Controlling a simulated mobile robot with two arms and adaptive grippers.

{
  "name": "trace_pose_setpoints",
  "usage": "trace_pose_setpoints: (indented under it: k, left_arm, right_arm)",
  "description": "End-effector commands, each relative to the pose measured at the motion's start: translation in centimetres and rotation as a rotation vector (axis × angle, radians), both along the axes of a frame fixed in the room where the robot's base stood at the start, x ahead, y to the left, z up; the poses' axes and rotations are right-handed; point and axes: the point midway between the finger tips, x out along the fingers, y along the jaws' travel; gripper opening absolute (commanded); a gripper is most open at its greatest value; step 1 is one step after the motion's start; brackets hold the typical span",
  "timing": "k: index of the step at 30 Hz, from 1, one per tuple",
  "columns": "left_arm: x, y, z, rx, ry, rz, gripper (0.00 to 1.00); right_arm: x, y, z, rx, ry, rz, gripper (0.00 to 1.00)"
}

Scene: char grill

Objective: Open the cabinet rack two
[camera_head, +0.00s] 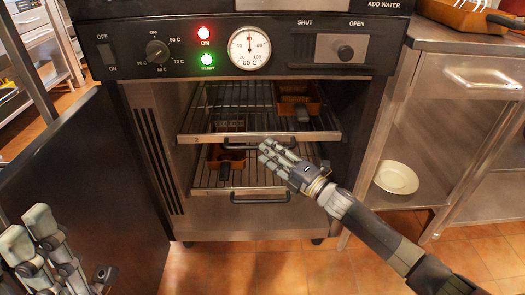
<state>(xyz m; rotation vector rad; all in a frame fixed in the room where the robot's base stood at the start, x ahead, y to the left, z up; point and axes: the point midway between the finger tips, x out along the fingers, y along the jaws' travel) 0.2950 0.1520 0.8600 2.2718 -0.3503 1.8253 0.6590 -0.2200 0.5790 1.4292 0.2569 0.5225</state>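A black-fronted cabinet stands ahead with its dark door (75,180) swung open to the left. Inside are two wire racks. The upper rack (225,100) has a dark front handle (235,147); the lower rack (205,180) has another handle (260,199). Contact cannot be told. My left gripper (28,232) is at the lower left, in front of the door, cut by the frame edge.
A control panel (240,47) with a gauge spans the top. A steel counter unit with a white plate (396,178) stands at right. The tiled floor in front shows clear.

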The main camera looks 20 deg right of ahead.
Motion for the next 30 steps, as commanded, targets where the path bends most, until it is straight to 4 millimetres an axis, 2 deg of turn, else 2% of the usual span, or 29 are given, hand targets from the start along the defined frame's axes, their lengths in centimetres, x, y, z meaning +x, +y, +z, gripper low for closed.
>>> trace_pose_setpoints:
  k: [3,7,19,20,24,30]
  left_arm:
    - [-0.3,0.1,-0.5,-0.004,-0.012,-0.001,0.34]
    - [-0.2,0.1,-0.7,-0.004,-0.011,-0.001,0.34]
    - [-0.2,0.0,-0.8,-0.003,-0.009,-0.001,0.34]
    - [-0.2,0.0,-0.8,-0.003,-0.009,-0.001,0.34]
    - [-0.2,0.0,-0.8,-0.003,-0.009,-0.001,0.34]
    - [-0.2,0.0,-0.8,-0.003,-0.009,-0.001,0.34]
  right_arm:
    - [1.4,0.8,0.2,0.001,-0.002,0.000,0.33]
    - [2.4,1.3,0.3,0.002,0.000,-0.001,0.33]
    - [2.9,1.6,0.4,0.000,0.001,0.000,0.33]
    - [2.9,1.6,0.4,0.000,0.001,0.000,0.29]
    - [2.9,1.6,0.5,0.000,0.001,0.000,0.00]
    - [2.8,1.6,0.4,0.000,0.001,0.000,0.00]
